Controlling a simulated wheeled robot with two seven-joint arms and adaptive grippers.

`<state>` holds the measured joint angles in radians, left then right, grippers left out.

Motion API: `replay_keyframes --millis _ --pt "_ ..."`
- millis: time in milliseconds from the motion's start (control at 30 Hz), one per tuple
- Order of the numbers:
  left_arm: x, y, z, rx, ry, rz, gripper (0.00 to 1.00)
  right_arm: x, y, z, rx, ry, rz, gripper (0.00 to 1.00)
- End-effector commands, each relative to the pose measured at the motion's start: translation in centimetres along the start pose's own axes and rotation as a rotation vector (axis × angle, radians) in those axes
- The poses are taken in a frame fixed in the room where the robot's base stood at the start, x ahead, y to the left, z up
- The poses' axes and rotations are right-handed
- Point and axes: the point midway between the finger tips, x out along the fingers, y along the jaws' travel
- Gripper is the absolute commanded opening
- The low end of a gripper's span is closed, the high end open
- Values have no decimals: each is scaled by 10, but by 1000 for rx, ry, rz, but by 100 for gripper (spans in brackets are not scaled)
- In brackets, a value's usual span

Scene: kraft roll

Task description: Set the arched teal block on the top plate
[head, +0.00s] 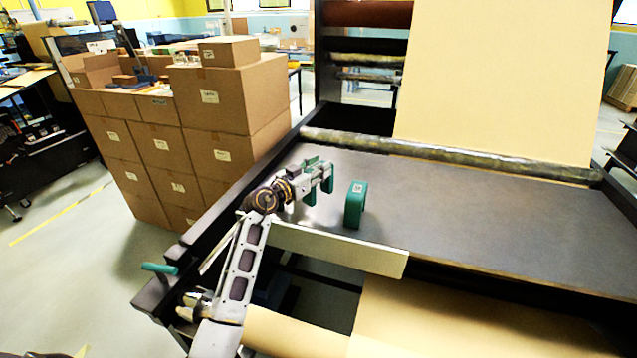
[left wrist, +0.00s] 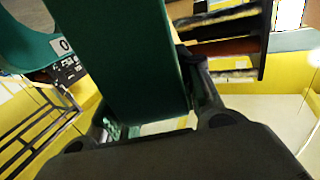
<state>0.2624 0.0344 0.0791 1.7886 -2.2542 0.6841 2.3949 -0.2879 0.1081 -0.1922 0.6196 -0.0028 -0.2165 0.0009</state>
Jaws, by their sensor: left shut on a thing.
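My left gripper (head: 318,178) is shut on a teal block (head: 311,197) over the left part of the dark top plate (head: 470,210). Its teal legs point down, and I cannot tell whether they touch the plate. In the left wrist view the held block (left wrist: 125,55) is a wide dark teal band between the fingers. A second teal arched block (head: 355,204) with a white label stands upright on the plate, just right of the gripper. A teal curved piece with a label (left wrist: 25,45) shows at the left wrist view's upper left. My right gripper is out of view.
A roller (head: 400,147) runs along the plate's back, with a kraft paper sheet (head: 500,80) rising behind. A pale metal bar (head: 340,249) and a kraft roll (head: 450,325) lie in front. Stacked cartons (head: 220,100) stand left. The plate's right side is clear.

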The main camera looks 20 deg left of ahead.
Motion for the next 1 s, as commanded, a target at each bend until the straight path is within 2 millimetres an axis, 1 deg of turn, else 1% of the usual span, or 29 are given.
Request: replay_keyframes --millis 67,167,400,567,700,767,1000 --pt "0 0 0 0 1 0 6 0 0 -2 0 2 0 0" --pt "0 0 5 0 0 1 6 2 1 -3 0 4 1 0" --pt "0 0 34 0 -2 0 6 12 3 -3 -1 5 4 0" --pt "0 0 48 1 1 0 6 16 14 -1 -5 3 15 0" --pt "0 0 50 0 1 -1 6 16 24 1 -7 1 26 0" --pt "0 0 49 0 1 -1 6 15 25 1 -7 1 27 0" --pt "0 0 50 -1 1 0 6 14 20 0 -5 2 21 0"
